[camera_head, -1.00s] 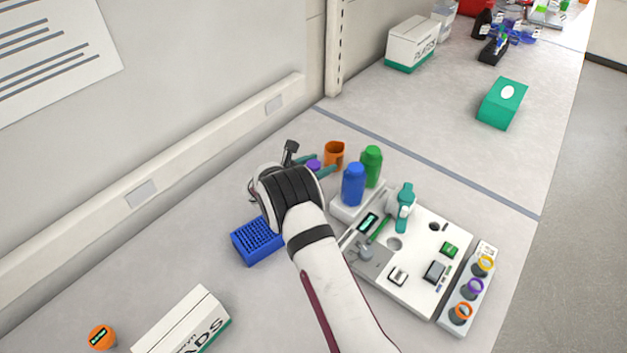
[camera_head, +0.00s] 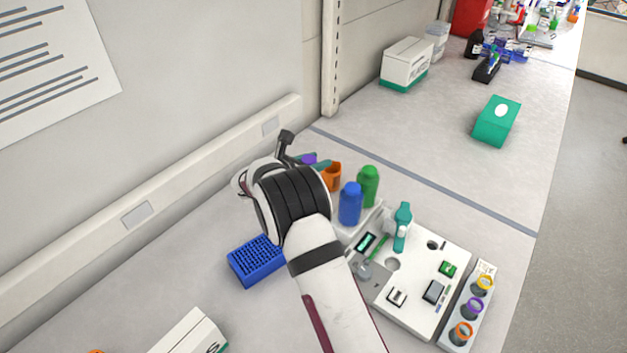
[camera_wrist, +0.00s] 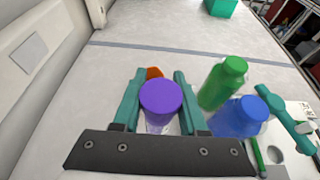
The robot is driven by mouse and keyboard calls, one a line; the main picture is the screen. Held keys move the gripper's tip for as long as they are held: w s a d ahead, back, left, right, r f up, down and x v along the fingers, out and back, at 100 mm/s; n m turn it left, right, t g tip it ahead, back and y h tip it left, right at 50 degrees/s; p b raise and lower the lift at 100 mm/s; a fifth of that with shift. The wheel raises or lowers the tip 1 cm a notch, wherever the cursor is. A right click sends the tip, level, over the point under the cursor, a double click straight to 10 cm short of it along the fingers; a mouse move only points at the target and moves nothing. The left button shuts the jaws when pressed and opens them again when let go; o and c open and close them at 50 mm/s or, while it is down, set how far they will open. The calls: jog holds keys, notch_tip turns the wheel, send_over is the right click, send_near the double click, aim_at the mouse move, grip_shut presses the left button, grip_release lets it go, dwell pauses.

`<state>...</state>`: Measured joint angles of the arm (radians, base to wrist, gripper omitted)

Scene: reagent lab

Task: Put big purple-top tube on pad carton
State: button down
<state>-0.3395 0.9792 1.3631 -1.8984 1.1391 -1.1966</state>
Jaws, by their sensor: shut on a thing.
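The big purple-top tube (camera_wrist: 161,104) is between the two teal fingers of my gripper (camera_wrist: 158,100) in the wrist view. Its purple cap faces the camera and a clear body shows just below it. In the head view only a bit of the purple cap (camera_head: 309,159) shows by the teal fingers (camera_head: 318,163); my wrist hides the rest. The pad carton, a white box with a green edge and dark lettering (camera_head: 190,335), is at the bottom of the head view, partly cut off. My gripper is far from it, up near the wall. I cannot tell how high the tube is.
An orange container (camera_head: 332,176), a blue bottle (camera_head: 350,203) and a green bottle (camera_head: 368,186) stand close right of my gripper. A blue tip rack (camera_head: 256,262) is below my wrist. Another white-and-green carton (camera_head: 405,64) stands at the back. Bench left of the rack is clear.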

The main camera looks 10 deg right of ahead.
jog(key=shift+r, duration=0.9)
jog(key=s+a+r+n+t+y, duration=0.1)
jog(key=s+a+n+y, duration=0.1)
jog(key=s+a, duration=0.7)
jog(key=s+a+r+n+t+y, duration=0.15)
jog(key=s+a, duration=0.45)
jog(key=a, duration=0.7)
jog(key=s+a+n+y, duration=0.1)
jog(key=s+a+y, duration=0.1)
jog(key=s, duration=0.5)
jog(key=s+a+n+t+y, duration=0.1)
jog(key=s+a+n+y, duration=0.1)
jog(key=s, duration=0.5)
jog(key=s+a+f+n+y, duration=0.1)
jog(key=s+a+n+y, duration=0.1)
jog(key=s+a, duration=0.2)
jog(key=shift+s+t, duration=0.25)
jog(key=shift+s, duration=1.35)
jog(key=shift+f, duration=0.1)
jog(key=shift+f, duration=0.1)
jog(key=shift+c, duration=2.2)
grip_release()
